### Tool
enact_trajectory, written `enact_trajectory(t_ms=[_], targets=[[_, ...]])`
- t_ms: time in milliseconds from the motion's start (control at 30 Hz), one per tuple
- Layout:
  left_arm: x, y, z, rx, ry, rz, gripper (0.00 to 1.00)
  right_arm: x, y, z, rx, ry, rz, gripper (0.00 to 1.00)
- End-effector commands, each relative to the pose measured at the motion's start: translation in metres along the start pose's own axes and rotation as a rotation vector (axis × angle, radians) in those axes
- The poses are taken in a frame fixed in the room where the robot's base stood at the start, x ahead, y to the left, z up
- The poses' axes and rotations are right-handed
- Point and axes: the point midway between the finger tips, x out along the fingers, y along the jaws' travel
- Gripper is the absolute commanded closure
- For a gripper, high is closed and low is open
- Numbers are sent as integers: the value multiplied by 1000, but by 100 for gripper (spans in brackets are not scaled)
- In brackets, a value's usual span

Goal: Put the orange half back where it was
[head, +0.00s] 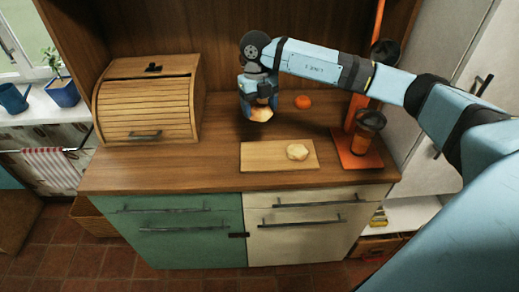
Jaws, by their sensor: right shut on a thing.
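A pale, lumpy round piece (297,152) lies on the right part of a light cutting board (259,156). My left gripper is not in view.
A wooden roll-top bread box (147,112) fills the counter's left side. An orange stand (359,160) with a dark-topped post stands at the right end. The counter (215,150) is clear between the box and the board.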

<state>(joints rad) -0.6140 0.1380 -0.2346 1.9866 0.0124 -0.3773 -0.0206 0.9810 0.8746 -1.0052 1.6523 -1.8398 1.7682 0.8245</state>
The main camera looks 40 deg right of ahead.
Motion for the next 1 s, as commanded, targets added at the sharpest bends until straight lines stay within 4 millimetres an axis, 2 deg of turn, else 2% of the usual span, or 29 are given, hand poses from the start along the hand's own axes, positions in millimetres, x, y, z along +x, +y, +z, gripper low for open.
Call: enact_trajectory(t_ms=[33, 200, 400, 667, 900, 1000], targets=[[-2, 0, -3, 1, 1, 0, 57, 15, 0, 1, 1, 4, -1, 57], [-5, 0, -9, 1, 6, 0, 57, 60, 0, 6, -1, 5, -1, 57], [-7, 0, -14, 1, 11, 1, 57, 106, 0, 13, -2, 2, -1, 57], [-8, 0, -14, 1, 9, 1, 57, 128, 0, 16, -4, 1, 0, 57], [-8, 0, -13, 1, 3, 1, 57, 161, 0, 19, -2, 2, -1, 57], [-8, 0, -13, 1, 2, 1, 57, 166, 0, 20, -4, 0, 0, 57]])
